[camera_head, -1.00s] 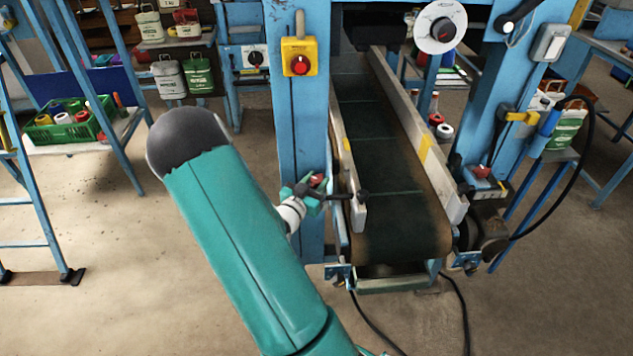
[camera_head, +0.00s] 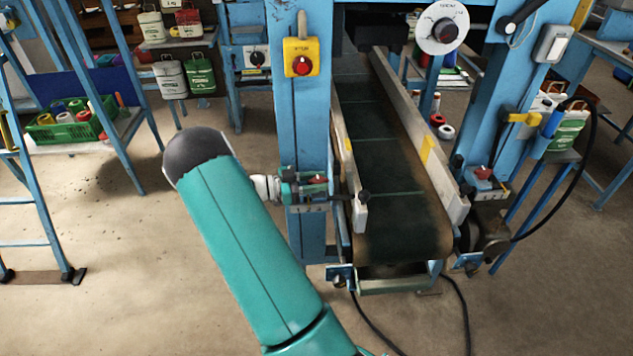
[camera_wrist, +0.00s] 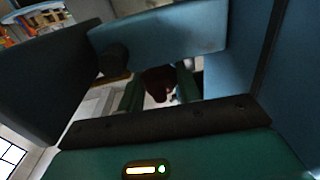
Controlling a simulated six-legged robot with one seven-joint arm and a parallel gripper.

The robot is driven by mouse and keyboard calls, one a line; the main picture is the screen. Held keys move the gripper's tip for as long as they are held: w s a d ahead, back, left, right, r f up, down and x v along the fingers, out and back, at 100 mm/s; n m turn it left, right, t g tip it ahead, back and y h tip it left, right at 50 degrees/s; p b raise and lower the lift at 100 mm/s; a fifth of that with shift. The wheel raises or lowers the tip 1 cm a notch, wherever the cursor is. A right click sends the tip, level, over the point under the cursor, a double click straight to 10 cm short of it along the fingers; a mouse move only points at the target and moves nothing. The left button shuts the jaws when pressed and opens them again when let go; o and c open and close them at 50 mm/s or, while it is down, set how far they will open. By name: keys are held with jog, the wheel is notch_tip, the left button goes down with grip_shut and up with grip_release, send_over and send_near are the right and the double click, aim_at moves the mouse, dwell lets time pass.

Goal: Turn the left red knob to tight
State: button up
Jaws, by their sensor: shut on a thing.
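The left red knob (camera_head: 317,180) sits on the blue post at the left side of the conveyor. My gripper (camera_head: 312,187) is at this knob, reaching in from the left, and partly hides it. In the wrist view the dark red knob (camera_wrist: 157,82) shows between my two green fingers (camera_wrist: 160,93), which are shut on it. I cannot read any marking at the left knob.
A yellow box with a red button (camera_head: 301,62) is on the post above my gripper. The conveyor belt (camera_head: 385,170) and its side rail (camera_head: 347,160) are close on the right. A round dial (camera_head: 443,29) hangs above. Open floor (camera_head: 110,270) lies to the left.

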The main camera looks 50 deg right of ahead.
jog(key=shift+d+m+g+y, duration=0.1)
jog(key=shift+m+g+y, duration=0.5)
jog(key=o, duration=0.9)
jog(key=shift+o, duration=0.2)
jog(key=v, duration=1.3)
jog(key=shift+w, duration=0.4)
jog(key=shift+r, duration=0.1)
